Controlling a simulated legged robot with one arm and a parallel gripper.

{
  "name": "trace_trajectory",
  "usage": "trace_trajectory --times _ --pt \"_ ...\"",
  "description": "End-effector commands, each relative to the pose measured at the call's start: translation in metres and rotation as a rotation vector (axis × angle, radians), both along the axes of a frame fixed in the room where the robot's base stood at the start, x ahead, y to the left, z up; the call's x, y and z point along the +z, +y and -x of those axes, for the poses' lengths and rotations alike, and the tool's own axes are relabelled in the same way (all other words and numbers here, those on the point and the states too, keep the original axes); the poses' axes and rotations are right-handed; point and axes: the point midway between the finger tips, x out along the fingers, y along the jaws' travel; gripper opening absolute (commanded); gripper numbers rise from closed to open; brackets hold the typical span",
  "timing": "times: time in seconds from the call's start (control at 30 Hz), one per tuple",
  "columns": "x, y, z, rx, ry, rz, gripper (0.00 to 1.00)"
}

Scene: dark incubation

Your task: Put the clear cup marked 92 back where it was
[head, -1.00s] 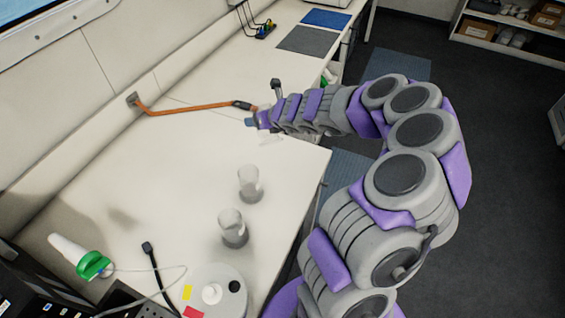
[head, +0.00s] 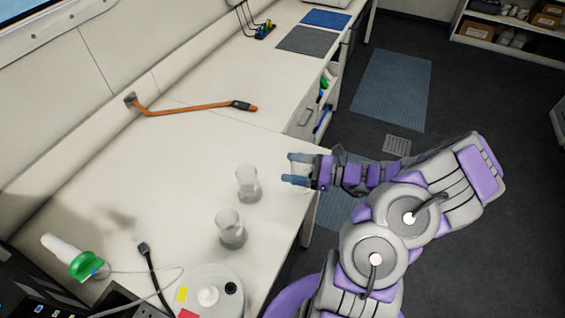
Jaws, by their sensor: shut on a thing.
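My gripper (head: 298,169) is over the bench's right edge, to the right of two clear cups. Its blue-tipped fingers point left and stand apart, shut on a clear cup that barely shows between them. One clear cup (head: 248,184) stands upright on the bench just left of my gripper. A second clear cup (head: 231,230) stands upright nearer the front. Both look empty, and no number can be read on any cup.
An orange-handled tool (head: 190,108) lies across the bench behind. A round white device (head: 213,290) and a green-collared white bottle (head: 82,259) are at the front. A cable lies between them. The bench left of the cups is clear. Floor mats (head: 390,88) lie to the right.

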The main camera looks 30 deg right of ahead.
Motion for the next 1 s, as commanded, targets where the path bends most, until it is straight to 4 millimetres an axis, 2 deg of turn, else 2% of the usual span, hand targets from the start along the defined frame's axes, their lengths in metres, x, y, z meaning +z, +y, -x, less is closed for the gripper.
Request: trace_trajectory --times 0.03,0.13,0.27,0.8,1.0 --pt "0.001 0.000 0.008 0.010 -0.010 -0.011 0.41" --pt "0.002 0.001 0.015 0.024 -0.023 -0.019 0.41" --pt "0.000 0.002 0.004 0.033 -0.025 -0.017 0.41" --pt "-0.011 -0.010 -0.115 0.030 -0.028 -0.014 0.41" --pt "-0.012 -0.012 -0.133 0.027 -0.025 -0.018 0.41"
